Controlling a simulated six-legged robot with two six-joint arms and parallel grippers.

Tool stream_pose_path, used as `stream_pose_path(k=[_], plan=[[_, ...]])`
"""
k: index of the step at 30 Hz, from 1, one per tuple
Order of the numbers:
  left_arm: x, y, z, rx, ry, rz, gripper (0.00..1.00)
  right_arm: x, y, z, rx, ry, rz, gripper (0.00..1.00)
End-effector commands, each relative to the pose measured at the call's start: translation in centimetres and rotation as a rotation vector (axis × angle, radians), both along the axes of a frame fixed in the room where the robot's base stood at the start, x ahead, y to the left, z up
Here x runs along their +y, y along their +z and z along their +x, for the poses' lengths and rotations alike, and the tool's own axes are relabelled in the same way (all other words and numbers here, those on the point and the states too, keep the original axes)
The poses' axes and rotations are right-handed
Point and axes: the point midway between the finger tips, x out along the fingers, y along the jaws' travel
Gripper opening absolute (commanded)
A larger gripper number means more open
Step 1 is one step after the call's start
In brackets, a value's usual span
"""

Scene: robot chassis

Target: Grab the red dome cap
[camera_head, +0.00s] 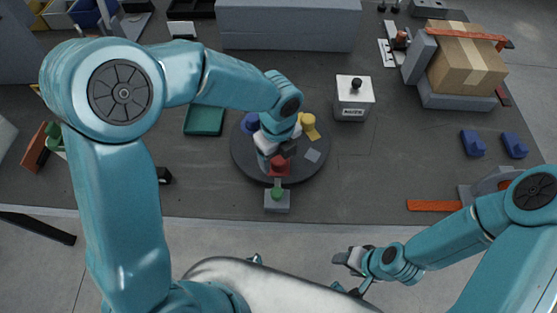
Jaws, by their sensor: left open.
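The red dome cap (279,168) sits near the front edge of a dark round turntable (312,172). My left gripper (280,150) is open and reaches down over the turntable from above, right behind the red cap. The gripper and wrist partly cover the cap's surroundings, and I cannot tell whether the fingers touch it. My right gripper (348,259) is low at the front, off the table and well away from the cap; its finger gap is too small to judge.
A blue piece (250,123) and a yellow piece (308,123) also stand on the turntable. A grey block with a green button (277,199) stands just in front. A white box with a black knob (353,98) is at the back right. Bare table lies right of the turntable.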

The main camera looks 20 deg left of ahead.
Motion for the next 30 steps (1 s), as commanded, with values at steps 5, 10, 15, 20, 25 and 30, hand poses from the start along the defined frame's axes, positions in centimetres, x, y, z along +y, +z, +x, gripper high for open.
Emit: stream_pose_path(k=[5, 10, 15, 20, 25, 30], plan=[[0.0, -1.3, 0.1, 0.0, 0.0, 0.0, 0.71, 0.0, -0.1, 0.0, 0.0, 0.0, 0.0, 0.55], [0.0, -1.3, 0.1, -0.001, 0.0, -0.001, 0.71, 0.0, -0.1, 0.0, 0.0, 0.0, 0.0, 0.55], [0.0, -1.3, 0.1, -0.001, 0.0, -0.001, 0.19, 0.0, -0.1, 0.0, 0.0, 0.0, 0.0, 0.55], [0.0, -1.3, 0.1, -0.001, 0.0, -0.001, 0.12, 0.0, -0.1, 0.0, 0.0, 0.0, 0.0, 0.55], [0.0, -1.1, 0.1, -0.001, 0.0, -0.001, 0.12, 0.0, -0.1, 0.0, 0.0, 0.0, 0.0, 0.55], [0.0, 0.2, 0.2, -0.003, 0.001, -0.001, 0.12, 0.0, 0.1, 0.0, 0.0, 0.0, 0.0, 0.55]])
